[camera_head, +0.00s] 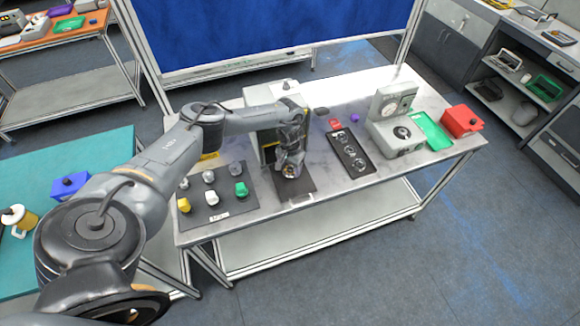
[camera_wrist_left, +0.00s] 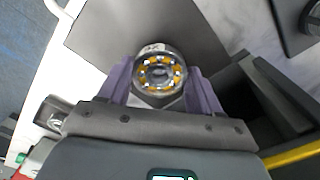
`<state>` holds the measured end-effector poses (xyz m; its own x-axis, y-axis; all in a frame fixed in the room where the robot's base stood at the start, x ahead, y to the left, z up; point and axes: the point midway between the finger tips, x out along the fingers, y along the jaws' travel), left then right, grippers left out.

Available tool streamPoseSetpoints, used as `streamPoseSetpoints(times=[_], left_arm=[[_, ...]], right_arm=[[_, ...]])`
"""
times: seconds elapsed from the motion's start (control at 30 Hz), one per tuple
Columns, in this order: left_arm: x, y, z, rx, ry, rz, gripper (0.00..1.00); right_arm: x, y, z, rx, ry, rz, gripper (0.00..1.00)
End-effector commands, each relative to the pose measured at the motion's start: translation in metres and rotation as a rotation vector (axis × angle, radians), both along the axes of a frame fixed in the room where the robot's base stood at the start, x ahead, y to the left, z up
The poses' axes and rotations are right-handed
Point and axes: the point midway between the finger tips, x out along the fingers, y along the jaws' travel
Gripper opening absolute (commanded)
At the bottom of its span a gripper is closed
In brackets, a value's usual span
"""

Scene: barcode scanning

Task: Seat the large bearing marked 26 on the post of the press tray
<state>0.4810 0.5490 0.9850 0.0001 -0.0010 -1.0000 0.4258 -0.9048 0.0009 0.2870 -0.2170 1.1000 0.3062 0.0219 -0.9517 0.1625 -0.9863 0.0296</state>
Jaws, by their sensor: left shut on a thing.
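My left gripper (camera_head: 291,166) is shut on a ring bearing (camera_wrist_left: 160,72) with yellow and silver rolling parts, held between two purple fingers in the left wrist view. The bearing also shows small below the fingers in the head view (camera_head: 289,172). It is over a flat dark grey plate (camera_head: 307,186), which looks like the press tray and lies in front of a grey press-like machine (camera_head: 262,128). The plate also shows in the left wrist view (camera_wrist_left: 105,35). The post and the mark 26 cannot be made out. I cannot tell whether the bearing touches anything below. My right gripper is out of view.
A black tray (camera_head: 364,170) with several rings lies to the right. Farther right stand a grey dial device (camera_head: 392,118), a green tray (camera_head: 431,132) and a red box (camera_head: 461,120). A dark mat (camera_head: 214,212) with several coloured and grey parts lies left.

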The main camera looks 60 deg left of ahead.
Motion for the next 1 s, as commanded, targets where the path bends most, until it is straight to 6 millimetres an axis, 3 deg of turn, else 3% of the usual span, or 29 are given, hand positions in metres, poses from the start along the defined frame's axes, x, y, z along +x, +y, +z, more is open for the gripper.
streamPoseSetpoints(times=[0.77,0.8,1.0], left_arm=[[-0.0002,-0.0001,-0.0066,-0.001,0.0,0.0,0.23],[0.0,0.0,-0.0063,-0.001,0.0,0.0,0.67],[-0.0001,0.0003,-0.0061,0.0,0.0,0.0,0.94]], right_arm=[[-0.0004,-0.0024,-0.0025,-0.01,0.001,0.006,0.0],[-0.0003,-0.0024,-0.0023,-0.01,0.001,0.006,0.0],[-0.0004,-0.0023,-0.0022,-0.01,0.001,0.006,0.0]])
